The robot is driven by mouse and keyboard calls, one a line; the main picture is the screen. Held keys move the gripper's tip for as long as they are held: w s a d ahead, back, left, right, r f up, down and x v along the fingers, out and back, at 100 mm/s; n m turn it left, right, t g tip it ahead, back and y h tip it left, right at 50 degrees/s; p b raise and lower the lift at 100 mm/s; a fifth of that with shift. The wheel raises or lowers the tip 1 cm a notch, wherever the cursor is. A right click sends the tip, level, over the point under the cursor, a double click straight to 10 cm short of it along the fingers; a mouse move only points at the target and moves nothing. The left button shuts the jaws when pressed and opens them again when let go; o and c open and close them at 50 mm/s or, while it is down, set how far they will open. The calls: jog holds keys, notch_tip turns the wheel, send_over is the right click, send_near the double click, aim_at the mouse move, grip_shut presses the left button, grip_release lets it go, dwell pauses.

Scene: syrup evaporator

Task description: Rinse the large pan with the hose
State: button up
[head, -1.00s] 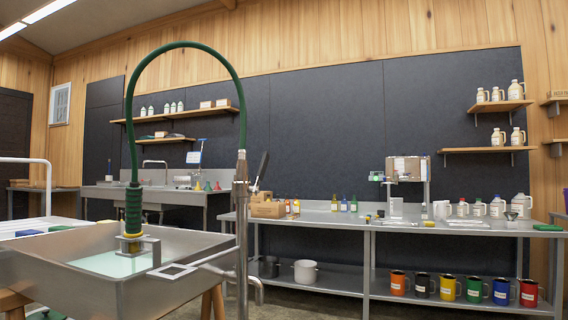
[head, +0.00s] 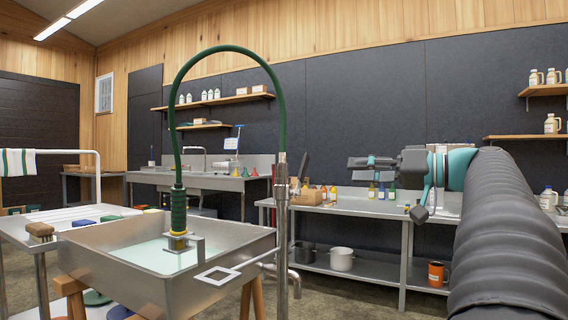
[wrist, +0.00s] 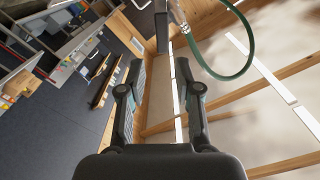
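The large metal pan (head: 235,236) stands on wooden legs at the lower left of the head view, with pale, cloudy liquid inside. The green hose (head: 222,48) arches from an upright metal pipe (head: 281,190) down to its dark green nozzle (head: 178,208). The nozzle hangs upright at a small bracket on the pan, its yellow-ringed tip low over the liquid. My gripper (head: 352,163) is to the right of the hose, apart from it, in front of the dark wall. In the wrist view my gripper (wrist: 156,68) has its fingers apart and empty; the hose (wrist: 243,62) curves at upper right.
A lever handle (head: 304,165) rises beside the pipe, and a square-ended metal arm (head: 218,274) sticks out by the pan's right side. A steel bench (head: 345,209) stands behind. Open air lies between gripper and hose.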

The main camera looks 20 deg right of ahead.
aim_at(307, 165)
jog(key=x, duration=0.8)
jog(key=r+x, duration=0.1)
jog(key=x, duration=0.4)
jog(key=shift+w+d, duration=0.1)
jog(key=shift+w, duration=0.1)
grip_shut()
